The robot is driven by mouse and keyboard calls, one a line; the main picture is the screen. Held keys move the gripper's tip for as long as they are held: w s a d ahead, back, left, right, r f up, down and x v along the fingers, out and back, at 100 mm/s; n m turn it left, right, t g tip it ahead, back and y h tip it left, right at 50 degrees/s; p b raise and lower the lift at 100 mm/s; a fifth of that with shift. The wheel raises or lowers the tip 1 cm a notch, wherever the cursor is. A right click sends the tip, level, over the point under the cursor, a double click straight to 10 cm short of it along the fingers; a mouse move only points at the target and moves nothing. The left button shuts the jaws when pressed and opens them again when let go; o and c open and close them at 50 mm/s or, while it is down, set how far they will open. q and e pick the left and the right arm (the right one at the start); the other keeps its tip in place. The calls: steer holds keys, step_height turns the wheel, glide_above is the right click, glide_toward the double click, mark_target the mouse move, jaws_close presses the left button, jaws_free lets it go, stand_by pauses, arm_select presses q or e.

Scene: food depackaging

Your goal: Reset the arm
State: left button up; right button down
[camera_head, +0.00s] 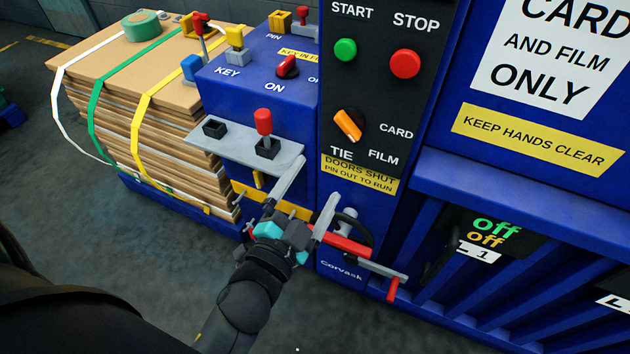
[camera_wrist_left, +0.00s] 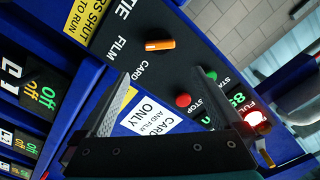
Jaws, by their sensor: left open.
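My left arm comes in from the bottom of the head view. Its gripper (camera_head: 317,178) is in front of the blue machine (camera_head: 337,268), with its two grey fingers spread apart and nothing between them. In the left wrist view the gripper (camera_wrist_left: 163,73) is also open and empty, facing the black control panel (camera_wrist_left: 150,75). A red bar (camera_head: 345,243) shows behind and beside the gripper; I cannot tell whether they touch. My right gripper is not in view.
The control panel has a green start button (camera_head: 345,49), a red stop button (camera_head: 405,63) and an orange selector (camera_head: 348,125). A red-handled lever (camera_head: 263,122) stands on a grey shelf (camera_head: 280,155). Strapped cardboard (camera_head: 170,150) stands left. Floor at lower left is clear.

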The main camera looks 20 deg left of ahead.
arm_select(q)
steer(key=shift+f, duration=0.1)
steer(key=s+d+f+n+g+b, duration=0.1)
steer(key=s+f+g, duration=0.2)
steer(key=f, duration=0.8)
steer(key=s+f+n+g+b, duration=0.1)
steer(key=s+f+g, duration=0.2)
steer(key=f, duration=0.9)
steer(key=s+d+f+n+g+b, duration=0.1)
steer(key=s+f+n+g, duration=0.15)
steer(key=f, duration=0.85)
steer(key=s+a+f+n+g+b, duration=0.1)
steer(key=s+a+f+g, duration=0.2)
steer(key=s+f, duration=0.5)
steer(key=s+a+f+n+g, duration=0.1)
steer(key=s+a+f+g, duration=0.2)
steer(key=s+f, duration=0.6)
steer(key=s+g, duration=0.2)
steer(key=s, duration=0.4)
steer(key=shift+s+f+y+b, duration=0.15)
steer(key=shift+y+b, duration=0.15)
steer(key=shift+b, duration=0.1)
